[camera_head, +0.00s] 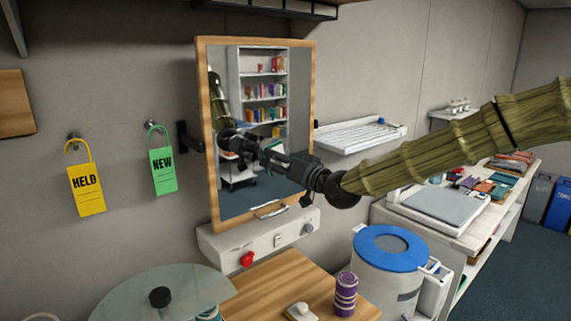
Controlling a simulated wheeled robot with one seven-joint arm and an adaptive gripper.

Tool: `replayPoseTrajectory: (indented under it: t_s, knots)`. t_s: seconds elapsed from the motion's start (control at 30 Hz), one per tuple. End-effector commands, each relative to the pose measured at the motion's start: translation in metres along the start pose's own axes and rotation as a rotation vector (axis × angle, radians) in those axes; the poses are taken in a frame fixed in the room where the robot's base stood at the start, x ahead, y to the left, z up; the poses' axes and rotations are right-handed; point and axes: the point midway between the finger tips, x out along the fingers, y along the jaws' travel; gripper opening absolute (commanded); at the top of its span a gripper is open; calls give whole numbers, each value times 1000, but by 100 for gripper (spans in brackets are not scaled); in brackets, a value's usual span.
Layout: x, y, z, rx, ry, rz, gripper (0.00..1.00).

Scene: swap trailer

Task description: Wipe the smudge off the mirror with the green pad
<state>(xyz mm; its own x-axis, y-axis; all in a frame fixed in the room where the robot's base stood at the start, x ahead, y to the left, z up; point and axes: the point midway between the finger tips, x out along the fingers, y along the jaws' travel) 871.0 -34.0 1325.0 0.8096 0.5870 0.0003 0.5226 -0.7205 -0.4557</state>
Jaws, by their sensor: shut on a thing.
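The mirror (240,202) hangs on the wall in a wooden frame, left of centre in the head view. It reflects a bookshelf and my own arm. My gripper (268,156) is in front of the middle of the glass, reaching in from the right. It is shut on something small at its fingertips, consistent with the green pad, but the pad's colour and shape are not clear. I cannot tell whether it touches the glass. No smudge can be made out; my gripper and its reflection cover part of the glass.
A wall unit with a red knob (247,259) is below the mirror. A round glass top (190,290), a purple striped can (345,293) and a blue-lidded bin (388,243) stand in front. A yellow tag (86,191) and green tag (163,172) hang left.

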Motion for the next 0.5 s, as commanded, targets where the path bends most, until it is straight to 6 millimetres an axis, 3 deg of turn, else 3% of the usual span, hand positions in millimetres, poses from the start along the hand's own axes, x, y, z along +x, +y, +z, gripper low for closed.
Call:
replayPoseTrajectory:
  t_s: [0.5]
  knots:
    - [1, -21, 11, -1, 0, -2, 59]
